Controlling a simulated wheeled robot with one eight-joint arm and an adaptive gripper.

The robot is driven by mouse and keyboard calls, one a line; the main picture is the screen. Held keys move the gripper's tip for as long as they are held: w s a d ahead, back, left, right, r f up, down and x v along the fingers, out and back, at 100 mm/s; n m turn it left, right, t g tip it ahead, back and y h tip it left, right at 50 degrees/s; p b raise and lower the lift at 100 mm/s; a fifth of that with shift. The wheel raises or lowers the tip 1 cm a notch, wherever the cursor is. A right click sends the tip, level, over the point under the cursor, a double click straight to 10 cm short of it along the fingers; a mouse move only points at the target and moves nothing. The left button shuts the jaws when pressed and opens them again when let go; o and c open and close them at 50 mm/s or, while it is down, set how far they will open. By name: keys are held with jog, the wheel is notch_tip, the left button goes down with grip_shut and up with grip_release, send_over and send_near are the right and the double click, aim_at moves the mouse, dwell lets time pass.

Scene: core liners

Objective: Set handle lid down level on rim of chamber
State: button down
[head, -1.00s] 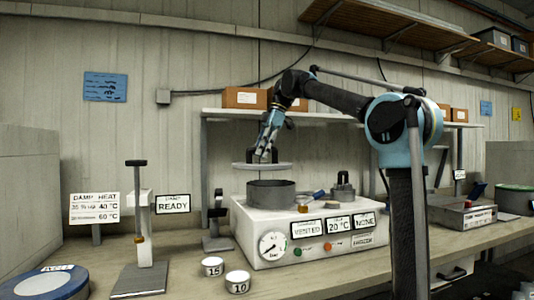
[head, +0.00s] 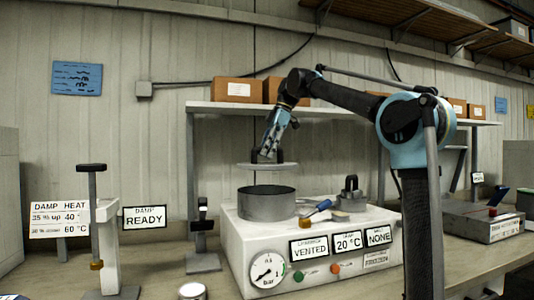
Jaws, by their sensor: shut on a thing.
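The handle lid (head: 267,167) is a flat pale grey disc with a dark handle on top. My gripper (head: 267,157) is shut on that handle and holds the lid roughly level in the air. The chamber (head: 267,205) is an open dark grey cylinder on the white machine box (head: 245,240). The lid hangs above the chamber mouth with a clear gap between lid and rim. From this view the lid looks about centred over the chamber; depth is hard to judge. The fingertips on the handle are small and dark.
A screwdriver with a blue handle (head: 323,205) and a dark grey block with a loop handle (head: 351,191) lie on the box right of the chamber. A shelf with cardboard boxes (head: 237,90) stands behind. A post stand (head: 107,240) and a clamp-like stand (head: 202,225) are to the left.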

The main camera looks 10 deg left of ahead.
jog(key=shift+s+a+f, duration=0.1)
jog(key=shift+a+f, duration=0.05)
jog(key=shift+a, duration=0.05)
jog(key=shift+f, duration=3.2)
jog(key=shift+s+f, duration=0.1)
jog(key=shift+f, duration=0.4)
jog(key=c, duration=1.4)
grip_release()
jog(key=v, duration=1.2)
